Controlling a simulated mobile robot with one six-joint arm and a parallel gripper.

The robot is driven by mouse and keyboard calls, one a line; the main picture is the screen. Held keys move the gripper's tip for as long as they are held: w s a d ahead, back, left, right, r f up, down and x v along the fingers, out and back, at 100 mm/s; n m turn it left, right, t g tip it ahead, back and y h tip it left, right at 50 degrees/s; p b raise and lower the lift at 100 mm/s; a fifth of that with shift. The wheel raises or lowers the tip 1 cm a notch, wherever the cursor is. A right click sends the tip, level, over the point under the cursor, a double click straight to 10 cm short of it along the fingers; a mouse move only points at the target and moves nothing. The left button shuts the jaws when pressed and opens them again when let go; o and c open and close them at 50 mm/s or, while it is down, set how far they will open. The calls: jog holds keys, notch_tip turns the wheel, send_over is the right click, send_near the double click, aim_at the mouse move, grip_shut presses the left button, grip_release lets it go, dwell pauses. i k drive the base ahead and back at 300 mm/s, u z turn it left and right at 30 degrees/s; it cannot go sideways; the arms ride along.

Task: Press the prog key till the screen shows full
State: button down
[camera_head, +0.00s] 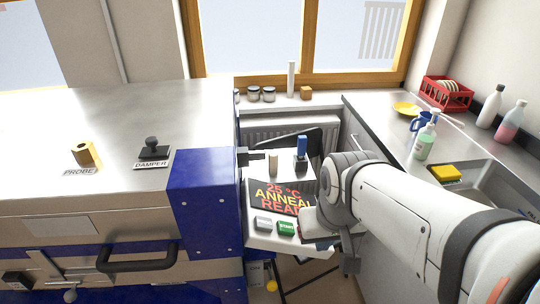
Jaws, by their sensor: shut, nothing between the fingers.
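The controller panel (258,241) is on the blue side of the kiln. Its dark screen (283,197) shows "25 °C", "ANNEAL" and "READ…" in orange and red; the line's end is covered by my arm. Below the screen are a pale grey key (263,223), whose label is too small to read for sure, and a green key (286,228) that seems to read START. My gripper (350,264) is shut and empty, to the right of the keys and apart from them. My wrist hides the panel's right end.
The steel kiln top (100,120) fills the left, with a probe fitting (86,154) and a damper knob (152,149). A blue-topped object (302,148) and a pale cylinder (273,164) stand behind the screen. A sink counter (385,145) with bottles is on the right.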

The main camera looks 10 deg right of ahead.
aim_at(262, 224)
jog(key=z, duration=1.05)
jog(key=k, duration=0.45)
jog(key=u, duration=0.5)
